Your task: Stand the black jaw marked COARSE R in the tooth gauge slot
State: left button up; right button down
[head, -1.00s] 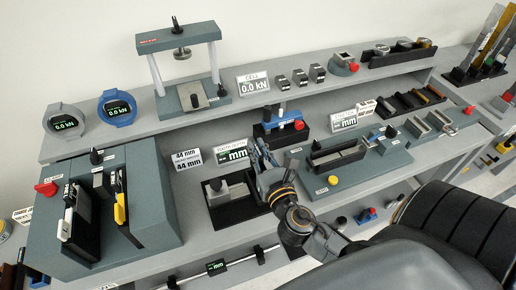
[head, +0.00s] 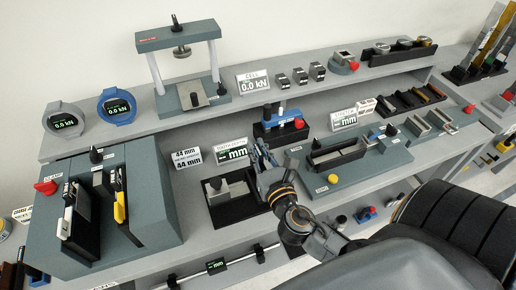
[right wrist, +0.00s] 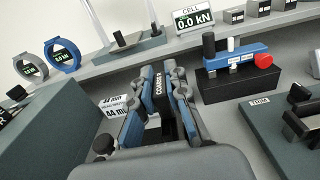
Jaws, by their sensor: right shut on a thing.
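My right gripper (head: 259,158) is shut on the black jaw marked COARSE R. In the right wrist view the jaw (right wrist: 158,88) is upright between the blue-sided fingers of the gripper (right wrist: 160,95), its white lettering facing me. In the head view the gripper hangs just right of the small mm display (head: 232,152), whose label seems to read tooth pitch. A grey block (head: 215,188) on a black base (head: 236,213), apparently the tooth gauge, stands below and left of the gripper. Its slot is not clear, and my gripper hides part of it. My left gripper is not in view.
A blue fixture (head: 280,131) with a red knob stands close behind and right of the gripper. The 44 mm sign (head: 186,158) stands left. A large grey clamp unit (head: 142,190) fills the left bench. A green-grey plate fixture (head: 345,165) lies right.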

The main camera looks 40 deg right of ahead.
jog(key=shift+f+b, duration=2.95)
jog(key=shift+f, duration=0.5)
jog(key=c, duration=1.3)
grip_release()
jog(key=shift+o, duration=0.2)
jog(key=shift+s+f, duration=0.1)
jog(key=shift+f, duration=0.15)
jog(key=v, duration=1.2)
jog(key=shift+r, duration=0.25)
